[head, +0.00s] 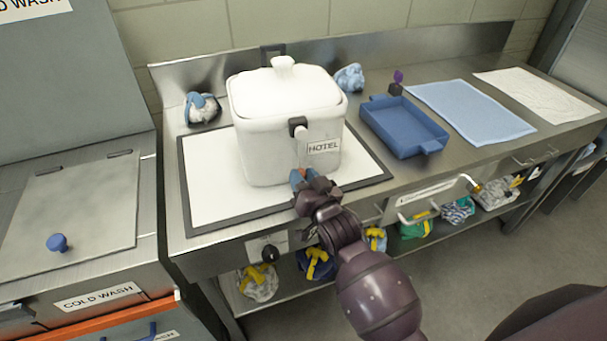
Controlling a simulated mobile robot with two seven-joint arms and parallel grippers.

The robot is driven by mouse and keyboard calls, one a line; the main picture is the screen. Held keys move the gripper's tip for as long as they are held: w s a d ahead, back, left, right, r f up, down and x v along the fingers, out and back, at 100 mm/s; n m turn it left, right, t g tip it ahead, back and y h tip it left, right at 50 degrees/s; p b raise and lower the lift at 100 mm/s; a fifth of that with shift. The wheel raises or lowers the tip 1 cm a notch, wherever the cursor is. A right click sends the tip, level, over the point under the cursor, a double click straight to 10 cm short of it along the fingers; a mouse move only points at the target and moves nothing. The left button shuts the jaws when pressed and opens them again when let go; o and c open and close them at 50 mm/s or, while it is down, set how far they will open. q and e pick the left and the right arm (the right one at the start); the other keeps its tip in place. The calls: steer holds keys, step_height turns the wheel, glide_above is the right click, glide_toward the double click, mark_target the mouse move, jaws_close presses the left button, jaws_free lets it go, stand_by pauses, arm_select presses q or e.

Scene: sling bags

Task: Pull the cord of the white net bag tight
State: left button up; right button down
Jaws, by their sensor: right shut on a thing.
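The white bag (262,150) stands upright, box-shaped with a rounded top, on a white mat with a dark border (212,192). It carries a HOTEL label (324,147). A black cord lock (297,121) sits on its front near the top. A pale cord (302,150) hangs from the lock down the front. My right gripper (302,177), with blue fingertips, is low in front of the bag and shut on the cord's lower end, where a small orange-red bit shows. The fingers hide most of that end. My left gripper is not in view.
A blue tray (386,140), a blue cloth (470,110) and a white cloth (535,92) lie to the right. Small bundles (202,108) (349,77) sit behind the bag. Several tied bags (259,282) fill the shelf below. A metal hatch with a blue knob (57,243) is at left.

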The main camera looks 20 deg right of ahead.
steer(key=c, duration=0.8)
jaws_free()
steer(key=shift+s, duration=0.1)
steer(key=s, duration=0.7)
steer(key=s+d, duration=0.1)
steer(key=s, duration=0.2)
steer(key=shift+s+d, duration=0.1)
steer(key=shift+s, duration=0.2)
steer(key=s+d+f+n+g, duration=0.1)
steer(key=s+d+f+g, duration=0.1)
steer(key=s+f, duration=0.3)
steer(key=s+d+f+n+g+h, duration=0.1)
steer(key=s+d+f+g, duration=0.1)
steer(key=s+d+f, duration=0.2)
steer(key=s+d+f+n+g+h, duration=0.1)
steer(key=s+d+f+g, duration=0.1)
steer(key=s+f, duration=0.5)
steer(key=shift+s+d+f+g, duration=0.35)
steer(key=shift+d+f+g, duration=0.05)
steer(key=shift+d+f, duration=0.1)
steer(key=shift+c, duration=0.4)
